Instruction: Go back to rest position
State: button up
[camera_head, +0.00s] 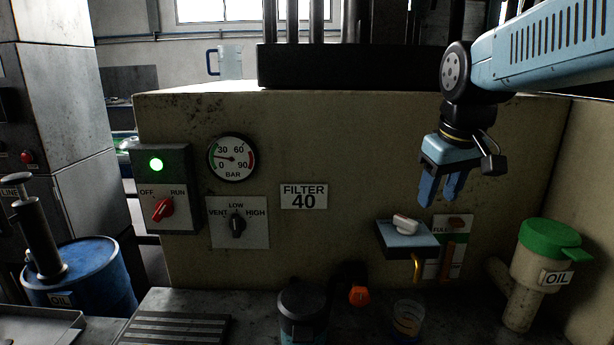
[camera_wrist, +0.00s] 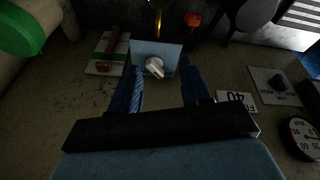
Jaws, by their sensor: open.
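My gripper (camera_head: 441,188) hangs from the blue arm at the upper right in the head view, fingers pointing down. No contact with the knob is visible.
A yellow spout (camera_head: 417,268) hangs above a clear cup (camera_head: 407,320). A dark container (camera_head: 303,310) and orange knob (camera_head: 359,295) are lower centre. The panel has a red switch (camera_head: 163,209), gauge (camera_head: 232,158) and selector (camera_head: 237,225).

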jog(key=s+f+m+t, duration=0.2)
jog(key=s+f+m, duration=0.1)
jog(key=s, duration=0.5)
jog(key=shift+s+f, duration=0.25)
jog(key=shift+f, duration=0.4)
